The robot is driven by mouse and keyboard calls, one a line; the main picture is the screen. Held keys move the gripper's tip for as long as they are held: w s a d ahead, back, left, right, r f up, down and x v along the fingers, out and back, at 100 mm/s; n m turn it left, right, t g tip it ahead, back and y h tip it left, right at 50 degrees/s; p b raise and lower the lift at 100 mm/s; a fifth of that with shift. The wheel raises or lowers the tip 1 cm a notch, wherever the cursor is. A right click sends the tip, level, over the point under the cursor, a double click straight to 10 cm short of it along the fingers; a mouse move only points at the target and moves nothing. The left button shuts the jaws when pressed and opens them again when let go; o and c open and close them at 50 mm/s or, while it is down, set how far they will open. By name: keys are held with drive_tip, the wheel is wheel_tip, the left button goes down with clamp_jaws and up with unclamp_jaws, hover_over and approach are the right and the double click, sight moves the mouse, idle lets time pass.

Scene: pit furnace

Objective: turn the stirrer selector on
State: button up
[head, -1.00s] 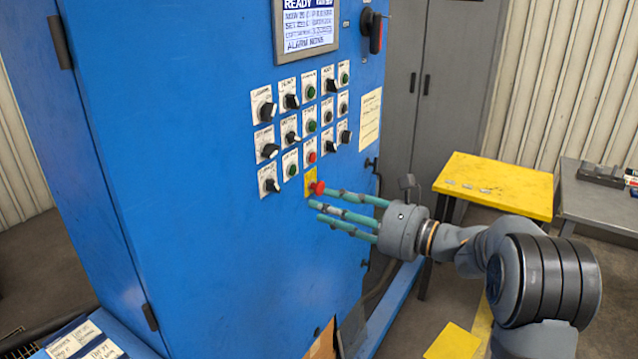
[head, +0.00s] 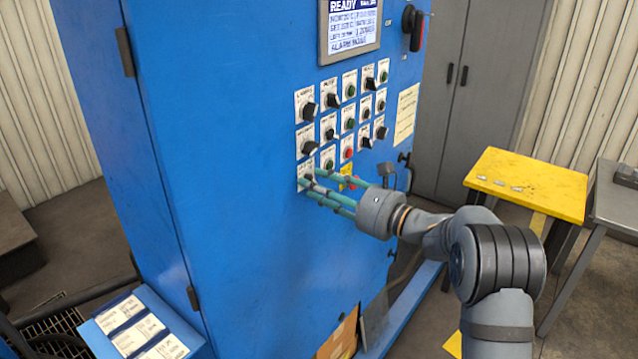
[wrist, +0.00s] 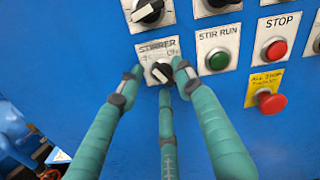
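The stirrer selector is a black knob with a white mark on a white plate lettered STIRRER (wrist: 158,47). In the wrist view the knob (wrist: 162,72) sits between the three teal fingers of my gripper (wrist: 160,80). One finger is at its left, one at its right and one below. The fingers stand apart around the knob; whether any touches it I cannot tell. In the head view my gripper (head: 308,182) is at the lowest left plate of the blue panel, and the fingers largely hide the knob there.
To the right of the selector are the green STIR RUN button (wrist: 218,59), the red STOP button (wrist: 275,49) and the red ALL STOP mushroom button (wrist: 271,102) on its yellow plate. Another black selector (wrist: 148,11) is just above. The blue panel below is clear.

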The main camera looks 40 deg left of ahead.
drive_tip(key=shift+c, duration=0.3)
drive_tip(key=c, duration=0.7)
clamp_jaws()
drive_tip(key=shift+m, duration=0.3)
drive_tip(key=shift+r+m+p, duration=0.2)
drive_tip(key=shift+m+p, duration=2.7)
drive_tip(key=shift+m, duration=2.7)
